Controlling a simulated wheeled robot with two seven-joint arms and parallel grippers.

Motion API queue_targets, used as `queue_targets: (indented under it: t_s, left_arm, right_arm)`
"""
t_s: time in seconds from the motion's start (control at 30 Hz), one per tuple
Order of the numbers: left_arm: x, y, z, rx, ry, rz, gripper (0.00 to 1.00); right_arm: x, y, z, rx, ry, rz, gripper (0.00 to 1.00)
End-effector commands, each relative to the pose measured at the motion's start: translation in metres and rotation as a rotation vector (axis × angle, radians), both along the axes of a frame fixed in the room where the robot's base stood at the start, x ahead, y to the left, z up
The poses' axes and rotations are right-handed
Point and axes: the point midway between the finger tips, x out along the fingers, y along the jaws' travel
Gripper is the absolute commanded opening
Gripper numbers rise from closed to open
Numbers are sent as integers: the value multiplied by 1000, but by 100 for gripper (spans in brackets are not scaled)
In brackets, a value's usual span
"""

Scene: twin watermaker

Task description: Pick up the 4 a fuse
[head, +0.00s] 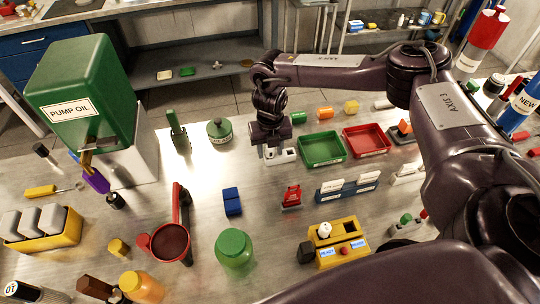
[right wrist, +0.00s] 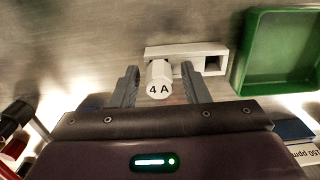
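The 4 A fuse (right wrist: 159,78) is a small white piece with "4 A" on its round end. It stands at the left part of a white holder (right wrist: 212,60), whose right socket is empty. In the head view the holder (head: 286,156) is on the metal table, left of the green tray. My right gripper (head: 270,148) is down at the holder. In the right wrist view my right gripper (right wrist: 160,72) is open, one finger on each side of the fuse, with a small gap on both sides. My left gripper is not in view.
A green tray (head: 306,161) and a red tray (head: 386,148) stand just right of the holder. A green lidded pot (head: 220,133) is to the left. A red clip-like item (head: 291,196) and a blue rack (head: 328,192) stand in front.

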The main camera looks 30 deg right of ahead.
Motion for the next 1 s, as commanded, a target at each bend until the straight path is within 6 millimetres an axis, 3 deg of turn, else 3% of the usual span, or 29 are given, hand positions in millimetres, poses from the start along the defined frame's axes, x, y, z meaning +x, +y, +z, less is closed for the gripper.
queue_targets:
  t_s: [0.03, 0.3, 0.67, 0.87, 1.0]
  left_arm:
    - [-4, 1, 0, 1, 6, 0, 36]
    - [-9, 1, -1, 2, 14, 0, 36]
    - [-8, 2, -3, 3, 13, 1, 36]
    - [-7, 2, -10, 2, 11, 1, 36]
    - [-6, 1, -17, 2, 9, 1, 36]
  right_arm:
    - [0, 0, 0, 0, 0, 0, 35]
    - [0, 0, 1, 0, 0, 0, 1]
    - [0, 0, 6, 1, 0, 1, 1]
    - [1, 0, 31, 1, -4, 0, 1]
    - [2, 0, 64, 1, -8, 1, 1]
